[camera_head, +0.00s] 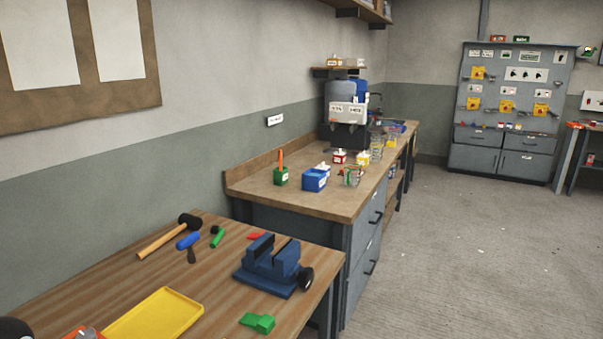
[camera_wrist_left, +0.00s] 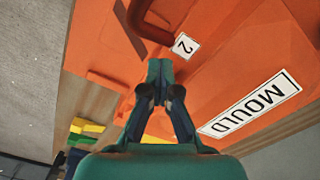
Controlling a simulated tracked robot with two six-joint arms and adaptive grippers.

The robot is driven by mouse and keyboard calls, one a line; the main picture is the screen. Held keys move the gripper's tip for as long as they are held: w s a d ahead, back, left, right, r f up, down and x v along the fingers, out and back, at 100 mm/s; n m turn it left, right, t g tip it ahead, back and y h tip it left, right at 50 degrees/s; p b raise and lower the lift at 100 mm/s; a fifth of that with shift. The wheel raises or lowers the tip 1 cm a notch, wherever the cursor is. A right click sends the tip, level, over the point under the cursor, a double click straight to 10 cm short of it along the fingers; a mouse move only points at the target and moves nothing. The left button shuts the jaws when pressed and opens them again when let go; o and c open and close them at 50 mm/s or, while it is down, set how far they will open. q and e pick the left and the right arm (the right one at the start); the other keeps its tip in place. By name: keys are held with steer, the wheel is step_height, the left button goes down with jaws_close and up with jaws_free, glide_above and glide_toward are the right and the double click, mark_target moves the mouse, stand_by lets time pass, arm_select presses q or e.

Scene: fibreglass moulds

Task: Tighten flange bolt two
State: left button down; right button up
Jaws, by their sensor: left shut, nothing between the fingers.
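An orange mould (camera_wrist_left: 225,75) fills most of the left wrist view, with a white "MOULD" label and a smaller white label "2" (camera_wrist_left: 183,46). A brown-red curved part (camera_wrist_left: 148,18) sits beside the "2" label and runs off the top edge. My left gripper (camera_wrist_left: 160,70) is shut and empty, its fingertips just below the "2" label; whether they touch the mould I cannot tell. I cannot make out a bolt for certain. In the head view an orange piece (camera_head: 72,334) shows at the bottom edge, mostly cut off. My right gripper is not in view.
The wooden bench (camera_head: 215,285) holds a blue vise (camera_head: 272,268), a yellow tray (camera_head: 155,317), a black-headed mallet (camera_head: 165,238), a blue-handled tool (camera_head: 188,241) and green pieces. A long counter (camera_head: 325,200) stands beyond. The floor (camera_head: 480,260) at right is clear.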

arm_select(q)
steer(key=shift+w+a+r, duration=0.1)
steer(key=shift+w+a, duration=0.05)
steer(key=shift+a, duration=0.1)
steer(key=shift+s, duration=0.45)
step_height(320, 180, up, 6)
steer(key=p, duration=0.5)
